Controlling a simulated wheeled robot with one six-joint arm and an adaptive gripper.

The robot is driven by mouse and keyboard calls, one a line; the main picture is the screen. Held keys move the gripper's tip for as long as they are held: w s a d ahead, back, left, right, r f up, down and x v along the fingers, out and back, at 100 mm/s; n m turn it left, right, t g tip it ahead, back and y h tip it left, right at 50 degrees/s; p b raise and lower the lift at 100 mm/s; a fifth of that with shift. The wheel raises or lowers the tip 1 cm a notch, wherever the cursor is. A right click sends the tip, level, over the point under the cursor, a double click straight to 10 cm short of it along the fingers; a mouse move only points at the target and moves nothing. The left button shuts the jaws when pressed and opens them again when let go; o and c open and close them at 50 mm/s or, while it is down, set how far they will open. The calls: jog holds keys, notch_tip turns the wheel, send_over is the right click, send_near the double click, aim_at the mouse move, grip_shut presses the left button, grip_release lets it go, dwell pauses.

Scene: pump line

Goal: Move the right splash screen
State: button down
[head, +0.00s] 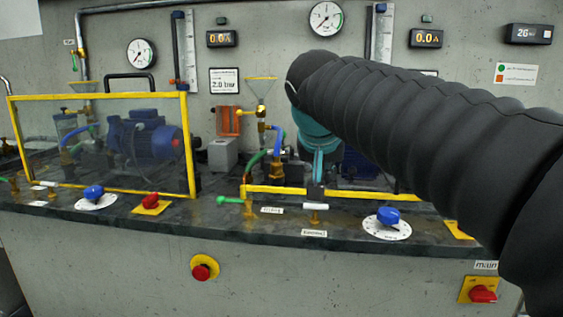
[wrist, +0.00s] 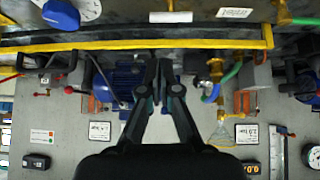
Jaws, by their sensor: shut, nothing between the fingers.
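The right splash screen (head: 285,190) shows in the head view as a low yellow rail along the bench, with a short upright end at its left. No tall frame rises above that end, and my arm hides much of the area to the right. In the wrist view its yellow bar (wrist: 210,44) crosses the upper part of the picture. My gripper (head: 316,188) points down at this rail, left of its middle. In the wrist view my gripper (wrist: 158,66) is shut and empty, its tips close to the bar. I cannot tell whether they touch it.
The left splash screen (head: 190,145) stands upright before a blue pump. A blue knob (head: 388,215), a white-handled valve (head: 315,206) and a green-handled valve (head: 230,200) sit at the front edge. A funnel (head: 262,88) and hoses stand behind the rail.

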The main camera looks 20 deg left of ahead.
jog(key=a+r+p, duration=0.2)
jog(key=a+r, duration=0.3)
jog(key=a, duration=0.7)
jog(key=shift+t+y, duration=0.4)
jog(key=x, duration=0.3)
jog(key=s+f+x, duration=0.1)
jog(key=x, duration=0.7)
jog(key=shift+s+f+b, duration=0.25)
jog(key=shift+f+b, duration=0.15)
jog(key=shift+f, duration=0.5)
jog(key=shift+f, duration=0.1)
